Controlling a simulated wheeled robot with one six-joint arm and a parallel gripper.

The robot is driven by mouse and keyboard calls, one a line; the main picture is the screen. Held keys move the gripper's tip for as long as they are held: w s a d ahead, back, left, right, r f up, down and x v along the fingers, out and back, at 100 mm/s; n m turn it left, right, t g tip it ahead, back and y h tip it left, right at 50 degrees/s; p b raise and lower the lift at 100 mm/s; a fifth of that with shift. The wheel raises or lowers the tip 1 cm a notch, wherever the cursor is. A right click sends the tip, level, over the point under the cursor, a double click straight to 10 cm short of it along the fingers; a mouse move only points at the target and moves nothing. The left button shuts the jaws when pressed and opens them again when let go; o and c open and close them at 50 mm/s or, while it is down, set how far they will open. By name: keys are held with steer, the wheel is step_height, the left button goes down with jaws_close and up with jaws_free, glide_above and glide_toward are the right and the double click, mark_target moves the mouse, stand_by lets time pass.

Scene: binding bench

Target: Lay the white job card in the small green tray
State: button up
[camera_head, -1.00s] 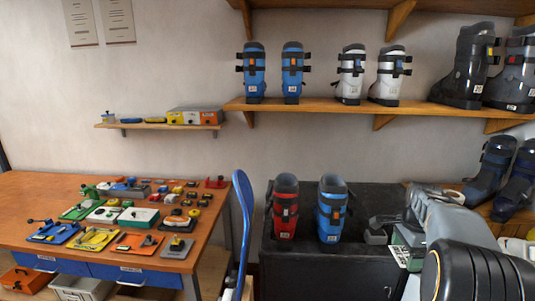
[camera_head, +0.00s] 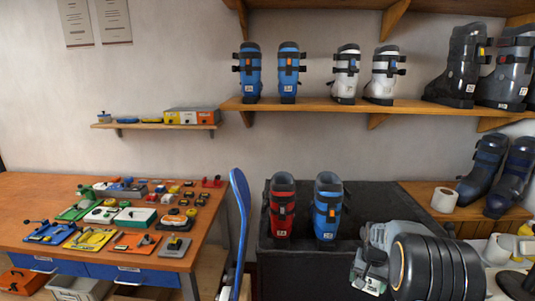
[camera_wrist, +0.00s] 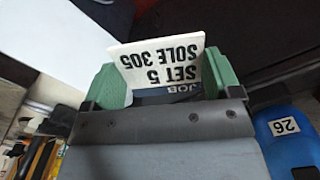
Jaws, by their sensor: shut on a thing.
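The white job card (camera_wrist: 160,65) is between the two green fingers of my gripper (camera_wrist: 162,78) in the wrist view. Its print, "JOB SET 5 SOLE 305", reads upside down there. My gripper is shut on the card. In the head view my gripper (camera_head: 370,272) is low, right of the blue boot, with the card's printed face (camera_head: 373,286) partly showing. I cannot pick out the small green tray with certainty; a flat green piece (camera_head: 72,213) lies among the tools on the bench at left.
A red boot (camera_head: 281,212) and a blue boot (camera_head: 327,212) stand on a dark cabinet (camera_head: 295,275); the blue one shows close by in the wrist view (camera_wrist: 285,140). The wooden bench (camera_head: 30,200) is crowded with tools. A white roll (camera_head: 444,200) stands at right.

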steer(key=s+a+f+n, duration=0.3)
steer(key=a+f, duration=0.3)
steer(key=a, duration=0.1)
steer(key=s+a+f+n, duration=0.3)
steer(key=a+f, duration=0.3)
steer(key=a, duration=0.2)
steer(key=shift+s+f, duration=0.25)
steer(key=shift+s, duration=0.2)
